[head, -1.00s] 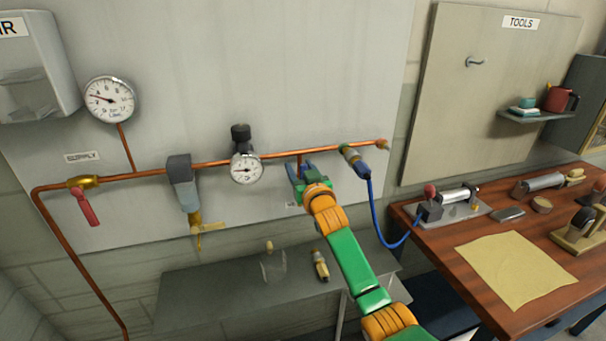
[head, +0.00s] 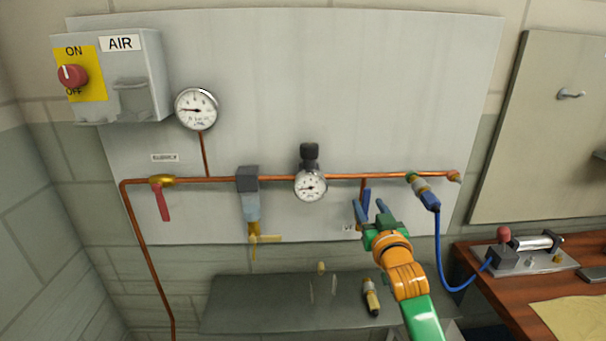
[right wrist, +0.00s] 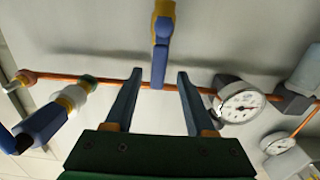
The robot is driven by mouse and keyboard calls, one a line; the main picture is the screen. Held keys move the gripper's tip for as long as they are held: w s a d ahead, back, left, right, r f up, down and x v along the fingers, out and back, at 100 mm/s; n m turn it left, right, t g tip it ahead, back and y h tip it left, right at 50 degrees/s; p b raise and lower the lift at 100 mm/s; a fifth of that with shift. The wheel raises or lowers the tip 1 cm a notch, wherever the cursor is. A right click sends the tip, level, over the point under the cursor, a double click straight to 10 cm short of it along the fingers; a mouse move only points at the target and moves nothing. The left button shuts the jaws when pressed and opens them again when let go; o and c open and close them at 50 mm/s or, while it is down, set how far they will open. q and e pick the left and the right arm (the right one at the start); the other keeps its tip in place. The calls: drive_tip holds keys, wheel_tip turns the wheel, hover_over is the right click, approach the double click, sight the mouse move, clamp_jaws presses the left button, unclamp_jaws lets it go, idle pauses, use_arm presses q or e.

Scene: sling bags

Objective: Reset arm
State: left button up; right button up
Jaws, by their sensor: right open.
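My right gripper (head: 370,208) is open and empty in the head view, just in front of the wall panel and below the copper pipe. A blue valve handle (head: 366,196) hangs on a short drop of the pipe behind its fingertips. In the right wrist view the open fingers (right wrist: 155,88) point at the panel, and the blue handle (right wrist: 160,62) shows between them, beyond the tips. I cannot tell whether they touch it. My left gripper is not in view.
A hose coupling (head: 422,190) with a blue hose is right of the gripper. A pressure gauge (head: 310,186) is on its left. A grey shelf (head: 270,310) holds a brass fitting (head: 371,297) below. A wooden bench (head: 500,305) stands at the right.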

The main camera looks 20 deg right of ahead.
drive_tip(key=s+a+f+n+g+y, duration=0.1)
drive_tip(key=s+a+f+g, duration=0.4)
drive_tip(key=f, duration=0.4)
drive_tip(key=s+a+f+n+g+y, duration=0.2)
drive_tip(key=s+a+f, duration=0.1)
drive_tip(key=s+f, duration=0.6)
drive_tip(key=s+a+f+g, duration=0.2)
drive_tip(key=s+f, duration=0.1)
drive_tip(key=s, duration=0.3)
drive_tip(key=s+a+f+n+g+y, duration=0.1)
drive_tip(key=s+a+f+g, duration=0.15)
drive_tip(key=s, duration=0.45)
drive_tip(key=s+a+f+g, duration=0.2)
drive_tip(key=s+f+g, duration=0.1)
drive_tip(key=s, duration=0.3)
wheel_tip(320, 180, down, 18)
drive_tip(key=s, duration=0.3)
drive_tip(key=s+d+f+g, duration=0.2)
drive_tip(key=s+f, duration=0.7)
drive_tip(key=s, duration=0.2)
drive_tip(key=shift+s+d+n, duration=0.15)
drive_tip(key=shift+d+n, duration=0.05)
drive_tip(key=shift+n, duration=0.2)
drive_tip(key=shift+s+d, duration=0.1)
